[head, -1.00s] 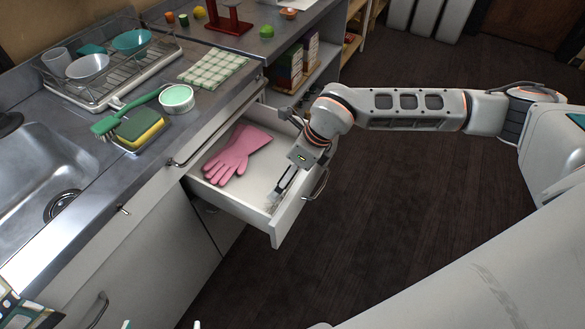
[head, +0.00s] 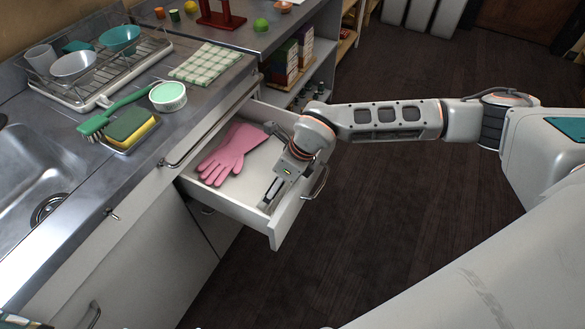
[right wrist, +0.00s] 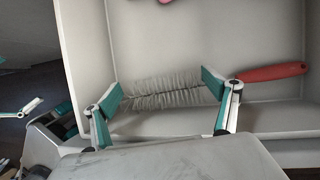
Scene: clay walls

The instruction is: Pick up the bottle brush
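The bottle brush (right wrist: 165,88) has grey bristles and a red handle (right wrist: 272,72). It lies in the open drawer (head: 284,226), clear in the right wrist view; I cannot make it out in the head view. My right gripper (head: 268,205) points down into the drawer's front end. In the right wrist view my right gripper (right wrist: 163,88) is open, its teal fingertips spread near the two ends of the bristles. I cannot tell whether they touch it. Of my left gripper, at most a small piece shows at the head view's bottom left corner.
A pink rubber glove (head: 230,155) lies further back in the drawer. The counter holds a green-handled brush (head: 105,117), a sponge (head: 130,126), a small tub (head: 168,96), a checked cloth (head: 205,64) and a dish rack (head: 85,92). The drawer walls surround my right gripper.

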